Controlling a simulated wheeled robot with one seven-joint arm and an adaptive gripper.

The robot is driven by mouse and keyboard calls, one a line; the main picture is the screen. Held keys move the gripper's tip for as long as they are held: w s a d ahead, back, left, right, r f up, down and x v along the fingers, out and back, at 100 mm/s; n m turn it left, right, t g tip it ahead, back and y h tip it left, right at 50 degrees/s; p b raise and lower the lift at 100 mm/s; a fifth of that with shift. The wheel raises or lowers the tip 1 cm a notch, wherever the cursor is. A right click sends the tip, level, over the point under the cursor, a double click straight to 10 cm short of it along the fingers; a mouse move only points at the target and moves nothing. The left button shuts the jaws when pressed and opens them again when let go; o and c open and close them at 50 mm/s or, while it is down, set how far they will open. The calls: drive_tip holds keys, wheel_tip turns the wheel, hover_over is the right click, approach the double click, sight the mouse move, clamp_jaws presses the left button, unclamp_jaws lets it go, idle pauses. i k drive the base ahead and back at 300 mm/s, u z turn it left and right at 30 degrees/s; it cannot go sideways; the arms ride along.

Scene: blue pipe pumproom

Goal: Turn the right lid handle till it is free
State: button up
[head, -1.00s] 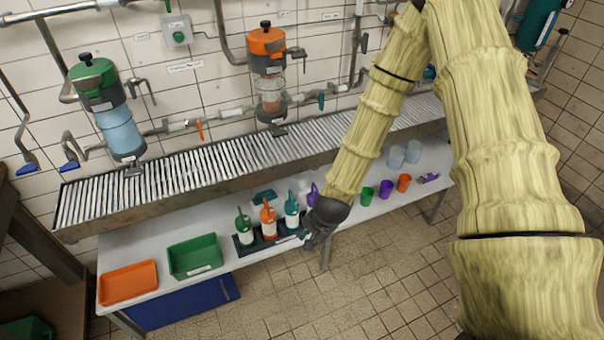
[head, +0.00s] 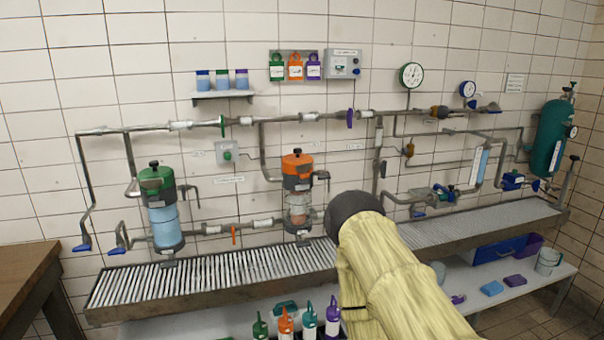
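Two lidded vessels hang on the tiled wall in the head view. The right one has an orange lid (head: 297,170) with a black knob on top and a clear body (head: 297,207). A dark lid handle (head: 322,176) sticks out at its right side; I cannot tell whether it is locked or free. The left vessel has a green lid (head: 156,180), a blue-filled body (head: 164,225) and a similar side handle (head: 189,192). My arm rises from the lower right and bends just right of the orange-lidded vessel. My gripper is not in view.
A slatted metal trough (head: 215,278) runs under the vessels. Below it, a shelf holds several spray bottles (head: 309,318). Pipes and valves cross the wall, including an orange lever (head: 233,234) between the vessels. A wooden table (head: 28,280) stands at the left.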

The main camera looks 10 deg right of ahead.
sight(301, 169)
drive_tip(key=u, duration=1.65)
drive_tip(key=i, duration=1.35)
drive_tip(key=z, duration=1.75)
